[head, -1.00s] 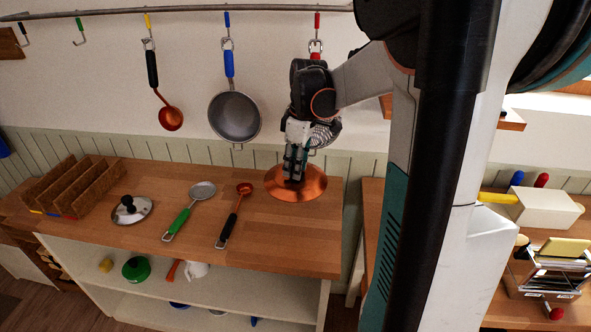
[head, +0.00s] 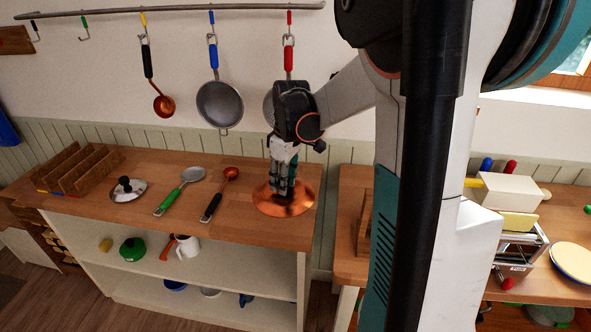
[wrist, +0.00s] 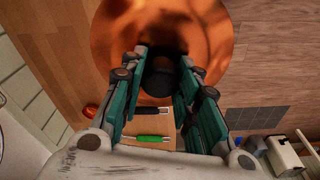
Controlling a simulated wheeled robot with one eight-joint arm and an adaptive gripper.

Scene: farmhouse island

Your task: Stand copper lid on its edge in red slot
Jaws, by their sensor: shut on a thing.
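The copper lid (head: 268,205) is level at the right end of the wooden counter, below my gripper (head: 282,188). I cannot tell whether it touches the wood. In the wrist view, the round copper lid (wrist: 115,40) fills the top middle, and its dark knob (wrist: 160,82) sits between the two fingers of my gripper (wrist: 162,75). My gripper is shut on the knob. A brown slotted rack (head: 78,168) stands at the counter's left end. Small coloured marks, red among them, show along its front left edge; which slot is red is hard to make out.
Between rack and lid lie a glass lid with black knob (head: 127,190), a green-handled skimmer (head: 180,190) and a black-handled copper ladle (head: 220,193). Pans hang from a rail above, including a blue-handled one (head: 220,104). A toaster (head: 520,250) stands on the right counter.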

